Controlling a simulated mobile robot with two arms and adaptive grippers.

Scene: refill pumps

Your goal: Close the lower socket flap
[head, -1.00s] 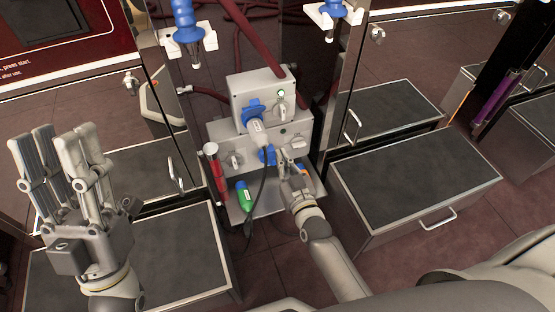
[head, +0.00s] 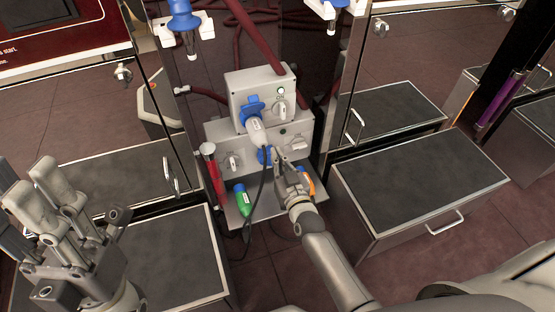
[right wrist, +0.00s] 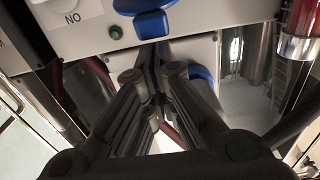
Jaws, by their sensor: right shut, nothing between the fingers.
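The lower socket is on the grey lower box (head: 216,132). Its blue part (head: 264,155), where the flap is, shows just left of my right gripper (head: 280,163). I cannot tell the flap's exact angle. My right gripper is shut and empty, its fingertips close to the box front. In the right wrist view the shut fingertips (right wrist: 152,48) point at the box, close to a blue piece (right wrist: 150,22); another blue piece (right wrist: 203,78) is beside them. Contact is unclear. My left gripper (head: 42,190) is open and empty at the far left, away from the boxes.
A grey plug (head: 257,131) sits in the upper box (head: 246,88), its dark cable hanging beside my right gripper. A green connector (head: 242,198), an orange connector (head: 307,181) and a red-handled nozzle (head: 213,172) are close by. Drawer units stand both sides.

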